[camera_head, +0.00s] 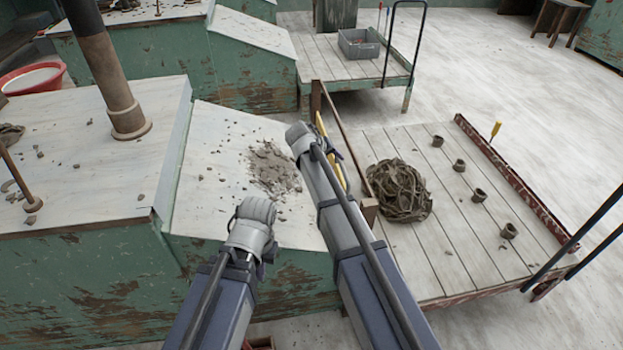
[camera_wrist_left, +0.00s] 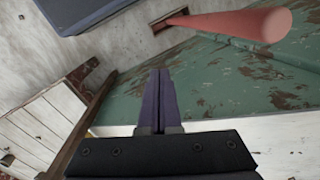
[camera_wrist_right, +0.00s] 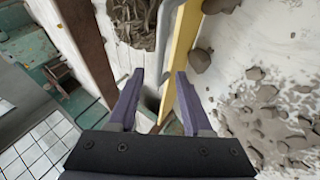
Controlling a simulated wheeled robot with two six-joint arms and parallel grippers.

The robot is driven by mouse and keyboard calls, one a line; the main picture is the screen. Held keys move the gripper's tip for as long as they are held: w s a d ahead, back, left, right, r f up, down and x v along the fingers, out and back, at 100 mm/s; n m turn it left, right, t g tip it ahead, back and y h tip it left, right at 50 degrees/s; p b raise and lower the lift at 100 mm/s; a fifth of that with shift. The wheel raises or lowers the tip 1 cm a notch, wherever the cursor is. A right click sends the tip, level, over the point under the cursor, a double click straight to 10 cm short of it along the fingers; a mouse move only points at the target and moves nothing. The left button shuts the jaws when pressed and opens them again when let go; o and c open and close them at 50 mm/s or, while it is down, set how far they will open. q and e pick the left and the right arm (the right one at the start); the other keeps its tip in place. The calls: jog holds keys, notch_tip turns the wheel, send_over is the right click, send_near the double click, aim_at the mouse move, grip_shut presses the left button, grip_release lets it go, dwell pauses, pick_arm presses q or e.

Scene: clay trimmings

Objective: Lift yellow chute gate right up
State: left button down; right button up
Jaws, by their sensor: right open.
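The yellow chute gate (camera_head: 322,128) is a narrow upright strip at the right edge of the sloping white chute, partly hidden behind my right arm in the head view. In the right wrist view the yellow gate (camera_wrist_right: 184,48) runs down past the right-hand finger, and its lower part shows between the fingers. My right gripper (camera_wrist_right: 160,78) is open, with its tips close to the gate; contact cannot be told. My left gripper (camera_wrist_left: 160,75) is shut and empty, pointing toward the green, paint-worn chute side.
Crumbly clay (camera_head: 272,168) lies on the chute. A slatted wooden cart (camera_head: 450,250) at the right carries a tangled clay heap (camera_head: 399,190) and several small clay rings. A second cart with a grey bin (camera_head: 358,43) stands behind. Pale floor is free at far right.

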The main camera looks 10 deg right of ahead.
jog(key=s+a+r+g+y+p, duration=0.1)
jog(key=s+a+r+p, duration=0.2)
jog(key=s+p, duration=0.3)
jog(key=s+a+r+g+y+p, duration=0.1)
jog(key=s+a+r+p, duration=0.3)
jog(key=s, duration=0.6)
jog(key=s+a+r+n+g+y+p, duration=0.1)
jog(key=s+a+r+g+y+p, duration=0.1)
jog(key=s+r+p, duration=0.5)
jog(key=shift+s+a+p, duration=0.3)
jog(key=shift+s+a, duration=0.4)
jog(key=shift+s, duration=0.25)
